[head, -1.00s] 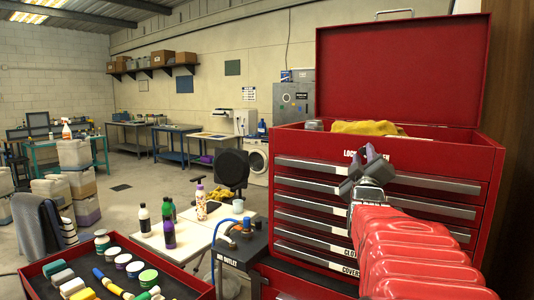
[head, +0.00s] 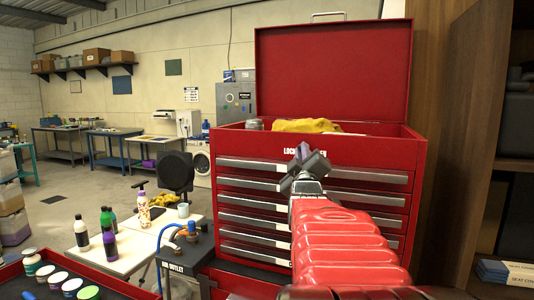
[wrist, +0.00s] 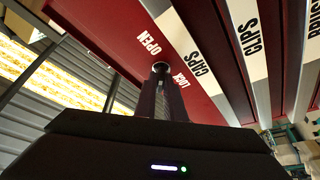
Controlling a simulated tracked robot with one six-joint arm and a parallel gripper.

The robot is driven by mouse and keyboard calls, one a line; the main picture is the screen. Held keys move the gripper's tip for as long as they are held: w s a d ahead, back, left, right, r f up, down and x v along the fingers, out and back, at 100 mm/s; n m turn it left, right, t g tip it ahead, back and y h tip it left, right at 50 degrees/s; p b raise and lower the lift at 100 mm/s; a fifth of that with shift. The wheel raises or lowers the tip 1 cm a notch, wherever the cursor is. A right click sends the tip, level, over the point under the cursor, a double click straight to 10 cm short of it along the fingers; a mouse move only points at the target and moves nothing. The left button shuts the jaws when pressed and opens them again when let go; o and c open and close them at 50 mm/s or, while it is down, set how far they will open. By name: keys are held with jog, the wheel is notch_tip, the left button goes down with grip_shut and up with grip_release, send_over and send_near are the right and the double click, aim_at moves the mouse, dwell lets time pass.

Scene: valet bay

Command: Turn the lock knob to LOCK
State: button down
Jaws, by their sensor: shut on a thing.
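The lock knob (wrist: 160,67) is a small round metal knob on the red front strip of the tool chest (head: 234,143). It sits between the words OPEN (wrist: 148,42) and LOCK (wrist: 180,80) in the wrist view. My gripper (wrist: 161,85) is shut on the knob, with its dark fingers at either side. In the head view my gripper (head: 308,163) is at the top front strip, hiding the knob and part of the lettering. Which way the knob points cannot be made out.
The chest's lid (head: 333,72) stands open, with a yellow cloth (head: 303,126) inside. Drawers with metal handles (head: 250,165) lie below. A wooden shelf unit (head: 470,120) stands close on the right. A white table with bottles (head: 110,244) stands at the left.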

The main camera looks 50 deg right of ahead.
jog(key=shift+w+f+m, duration=0.1)
jog(key=shift+f+m, duration=0.1)
jog(key=shift+m, duration=0.2)
jog(key=shift+w+a+f+m+g+h, duration=0.1)
jog(key=shift+m+g+h, duration=0.65)
jog(key=shift+m+g, duration=2.2)
jog(key=shift+w+a+r+m+g+h, duration=0.15)
jog(key=shift+m+g+h, duration=0.6)
jog(key=shift+m, duration=4.45)
jog(key=shift+w+d+f+m+g+h, duration=0.15)
jog(key=shift+m+g+h, duration=1.15)
jog(key=shift+m, duration=2.75)
jog(key=shift+a+g+y, duration=0.1)
jog(key=shift+g+y, duration=0.4)
jog(key=c, duration=1.8)
grip_release()
jog(key=shift+s+r, duration=0.1)
jog(key=shift+r, duration=0.1)
jog(key=shift+c, duration=0.2)
jog(key=shift+a, duration=0.1)
jog(key=v, duration=1.3)
jog(key=shift+a+f, duration=0.25)
jog(key=shift+a, duration=0.05)
